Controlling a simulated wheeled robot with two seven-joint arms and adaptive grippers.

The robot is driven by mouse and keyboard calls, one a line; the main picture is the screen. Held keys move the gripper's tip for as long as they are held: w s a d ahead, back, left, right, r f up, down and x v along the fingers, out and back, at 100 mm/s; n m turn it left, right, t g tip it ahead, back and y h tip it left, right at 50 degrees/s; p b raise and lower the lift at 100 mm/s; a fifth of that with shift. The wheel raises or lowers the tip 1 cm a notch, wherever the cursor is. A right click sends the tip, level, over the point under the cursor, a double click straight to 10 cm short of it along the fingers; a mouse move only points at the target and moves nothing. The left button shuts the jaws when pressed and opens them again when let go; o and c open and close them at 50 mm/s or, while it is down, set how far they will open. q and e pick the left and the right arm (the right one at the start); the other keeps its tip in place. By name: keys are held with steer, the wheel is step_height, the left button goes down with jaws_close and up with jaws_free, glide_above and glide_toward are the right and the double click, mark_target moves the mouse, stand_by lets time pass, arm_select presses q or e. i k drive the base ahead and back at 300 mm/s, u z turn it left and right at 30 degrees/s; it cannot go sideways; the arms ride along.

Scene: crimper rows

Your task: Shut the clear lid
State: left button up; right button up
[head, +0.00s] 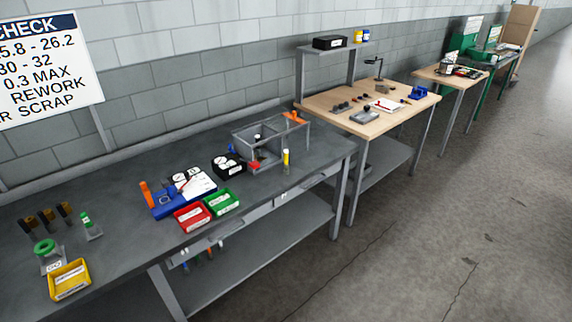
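A clear-walled box (290,142) with thin grey edges stands at the far right end of the near grey workbench. A dark and pale device is seen through its walls. An orange piece (294,117) is at its upper back right edge. The clear lid cannot be told apart from the box's see-through panels at this size, so whether it stands open or shut is unclear. Neither of my grippers is in view.
On the grey workbench (120,213) near the box are a black gauge unit (229,167), a yellow-topped cylinder (286,161), green (222,203) and red (192,217) bins, and a blue tray (170,210). A wooden bench (325,97) stands beyond; open floor lies right.

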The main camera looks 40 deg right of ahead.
mark_target(294, 112)
steer(key=z, duration=1.3)
